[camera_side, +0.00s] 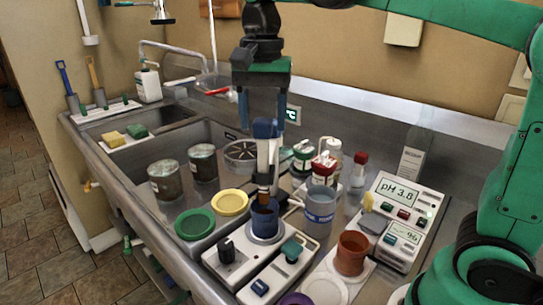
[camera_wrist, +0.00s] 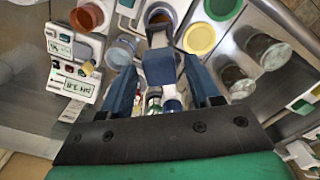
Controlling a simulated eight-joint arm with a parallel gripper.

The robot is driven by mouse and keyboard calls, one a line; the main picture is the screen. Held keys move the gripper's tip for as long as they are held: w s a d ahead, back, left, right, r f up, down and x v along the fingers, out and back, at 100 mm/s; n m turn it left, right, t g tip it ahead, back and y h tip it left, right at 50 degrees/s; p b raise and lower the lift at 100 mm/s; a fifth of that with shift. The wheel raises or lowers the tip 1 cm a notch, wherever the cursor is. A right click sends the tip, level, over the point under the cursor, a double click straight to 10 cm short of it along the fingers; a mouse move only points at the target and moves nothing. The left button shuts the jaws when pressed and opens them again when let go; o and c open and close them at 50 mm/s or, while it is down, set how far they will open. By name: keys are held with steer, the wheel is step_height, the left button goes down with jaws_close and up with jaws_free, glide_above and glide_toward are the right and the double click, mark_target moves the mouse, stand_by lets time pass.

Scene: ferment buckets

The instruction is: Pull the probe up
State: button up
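The probe (camera_side: 265,155) stands upright, with a blue head, a pale body and a brownish lower end. Its lower end is in the dark blue bucket (camera_side: 264,218). My gripper (camera_side: 264,118) is above it, pointing down, with blue fingers either side of the probe's head. In the wrist view the probe (camera_wrist: 159,68) shows between the two fingers of my gripper (camera_wrist: 162,78), with gaps on both sides. The gripper looks open and not closed on the probe. The probe's tip is hidden inside the bucket.
The pH meter (camera_side: 397,197) reads 3.8 at the right. A clear blue-banded cup (camera_side: 320,204) and a brown cup (camera_side: 351,252) stand close by. Green (camera_side: 195,223) and yellow (camera_side: 230,202) lids lie left. Bottles (camera_side: 324,168) crowd behind. Space above the bucket holds my gripper.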

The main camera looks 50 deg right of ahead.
steer(key=shift+o, duration=0.3)
steer(key=shift+r, duration=2.8)
